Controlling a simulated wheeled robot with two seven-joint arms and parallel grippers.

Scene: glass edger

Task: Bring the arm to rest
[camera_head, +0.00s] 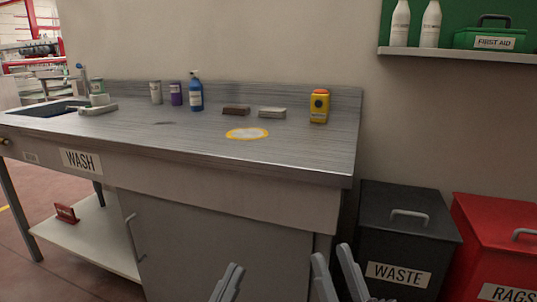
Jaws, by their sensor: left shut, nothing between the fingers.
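My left gripper (232,272) shows at the bottom edge of the head view, left of centre. Its two grey fingers are together, with nothing visible between them. My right gripper (333,254) is at the bottom edge, right of centre. Its two fingers stand apart with a gap between them, and no object shows in it. Both grippers are seen in front of the lower cabinet of the wash bench (225,235), below its worktop. The arms behind the fingers are out of view.
The bench top holds a yellow container (319,106), a blue spray bottle (196,94), several small items and a yellow-ringed round mark (247,133). A black waste bin (405,235) and a red rags bin (500,245) stand right. A shelf (455,55) hangs upper right.

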